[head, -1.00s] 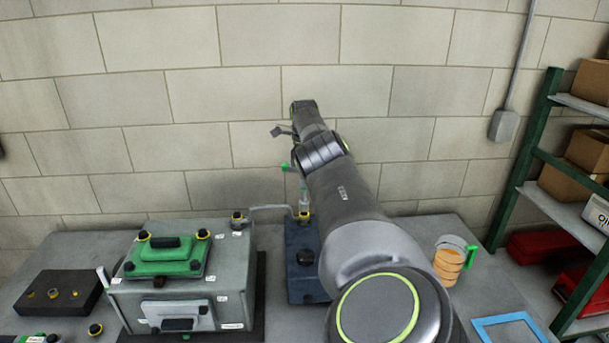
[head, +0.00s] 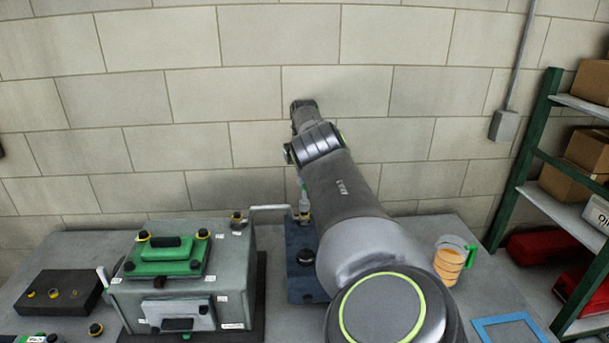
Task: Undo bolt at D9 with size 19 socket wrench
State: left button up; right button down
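A slim grey upright tool (head: 304,196), apparently the socket wrench, stands over a yellow-ringed bolt at the pipe end on the dark blue block (head: 297,240). Its upper part runs up behind my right arm, and I cannot tell whether its socket is seated. The label D9 is too small to read. My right arm reaches in from the bottom right over the bench, its wrist above the tool. The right gripper is hidden behind the wrist, so its hold cannot be seen. My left gripper is out of the picture.
A grey engine housing (head: 238,275) with a green cover (head: 165,257) stands left of the block, joined by a bent pipe (head: 270,208). A dark tray (head: 60,294) lies further left. An orange-filled jug (head: 449,262), blue frame (head: 508,322) and green shelf rack (head: 523,165) are at right.

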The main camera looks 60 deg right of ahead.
jog(key=shift+f+b, duration=0.7)
jog(key=shift+f, duration=0.1)
jog(key=shift+r+n, duration=0.1)
jog(key=shift+n, duration=0.4)
jog(key=shift+d+n, duration=0.1)
jog(key=shift+n, duration=1)
jog(key=n, duration=0.4)
jog(key=c, duration=1.9)
grip_release()
grip_shut()
